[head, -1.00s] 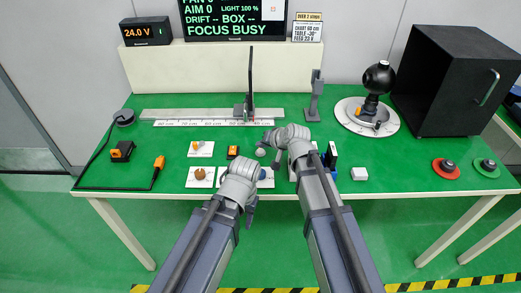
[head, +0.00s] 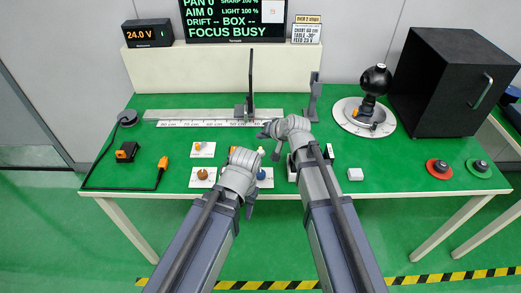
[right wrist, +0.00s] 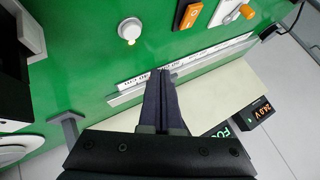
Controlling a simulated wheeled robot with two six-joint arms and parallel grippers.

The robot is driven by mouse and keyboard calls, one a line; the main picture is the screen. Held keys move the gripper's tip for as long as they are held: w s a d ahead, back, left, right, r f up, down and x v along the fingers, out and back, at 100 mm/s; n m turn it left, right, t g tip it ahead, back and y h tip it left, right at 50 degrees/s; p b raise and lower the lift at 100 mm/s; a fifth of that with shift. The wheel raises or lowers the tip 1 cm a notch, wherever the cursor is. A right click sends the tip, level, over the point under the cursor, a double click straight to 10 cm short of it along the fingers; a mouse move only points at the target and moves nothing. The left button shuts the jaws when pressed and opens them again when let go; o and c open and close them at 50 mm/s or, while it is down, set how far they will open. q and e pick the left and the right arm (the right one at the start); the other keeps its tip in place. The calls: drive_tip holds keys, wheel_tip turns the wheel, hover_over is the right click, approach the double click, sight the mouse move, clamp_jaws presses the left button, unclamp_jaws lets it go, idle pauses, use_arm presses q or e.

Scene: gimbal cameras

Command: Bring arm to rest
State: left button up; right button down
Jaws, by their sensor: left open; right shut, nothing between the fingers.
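My left gripper (head: 238,172) is above the front edge of the green table (head: 400,170), beside the small control panels. Its fingers are hard to make out in the head view; it is open, and I see nothing held. My right gripper (head: 264,134) is farther back, over the table in front of the ruler rail. In the right wrist view its two dark fingers (right wrist: 160,78) are pressed together, with nothing between them. Their tips overlap the ruler strip (right wrist: 190,62) in the picture; I cannot tell how high above it they are.
A rail (head: 180,114) with an upright dark plate (head: 251,80) lies behind the grippers. A grey post (head: 313,98), a round turntable (head: 344,120) with a black ball and a black box (head: 440,85) stand to the right.

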idle(0.5)
drive_tip(key=s+n+g+p, duration=0.1)
drive_tip(key=s, duration=0.2)
drive_tip(key=s+n+g+h+p, duration=0.1)
drive_tip(key=s, duration=0.3)
drive_tip(key=s+f+g+h+p, duration=0.1)
drive_tip(key=s, duration=0.3)
drive_tip(key=shift+a+f+n+g, duration=0.1)
drive_tip(key=shift+n+g, duration=0.2)
drive_tip(key=shift+n, duration=0.1)
use_arm(q)
wheel_tip(320, 180, up, 6)
drive_tip(key=p, duration=0.3)
use_arm(e)
drive_tip(key=s+d+n+g+h, duration=0.1)
drive_tip(key=s+d+g+h, duration=0.1)
drive_tip(key=s, duration=0.5)
drive_tip(key=s+d+n+g+h, duration=0.1)
drive_tip(key=s+d+g+h, duration=0.1)
drive_tip(key=s, duration=0.5)
drive_tip(key=shift+s+d+r+n+h, duration=0.35)
drive_tip(key=shift+d+n+h, duration=0.05)
drive_tip(key=shift+d, duration=0.5)
drive_tip(key=shift+a, duration=0.1)
idle(0.5)
